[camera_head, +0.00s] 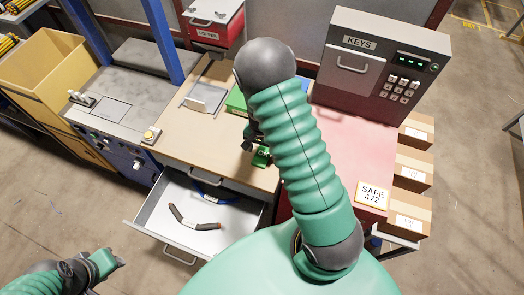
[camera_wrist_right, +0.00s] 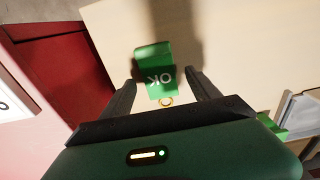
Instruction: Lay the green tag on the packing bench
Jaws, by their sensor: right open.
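The green tag (camera_wrist_right: 154,67) has white "OK" lettering and a small yellow ring at one end. In the right wrist view it lies between the fingers of my right gripper (camera_wrist_right: 163,95), with a gap on each side. The fingers are open. It appears to rest on the tan bench top (camera_wrist_right: 240,40); any height above it is hard to judge. In the head view my right gripper (camera_head: 256,151) is over the tan bench (camera_head: 205,135), partly hidden by my arm. My left gripper (camera_head: 115,261) is at the lower left, away from the bench; its jaws are unclear.
An open drawer (camera_head: 160,215) below the tan bench holds cable pieces (camera_head: 195,222). A metal tray (camera_head: 205,97) and a green object (camera_head: 236,102) are on the bench. A red-topped surface (camera_head: 350,145) with a key box (camera_head: 375,75) and a "SAFE 472" sign (camera_head: 372,194) is right.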

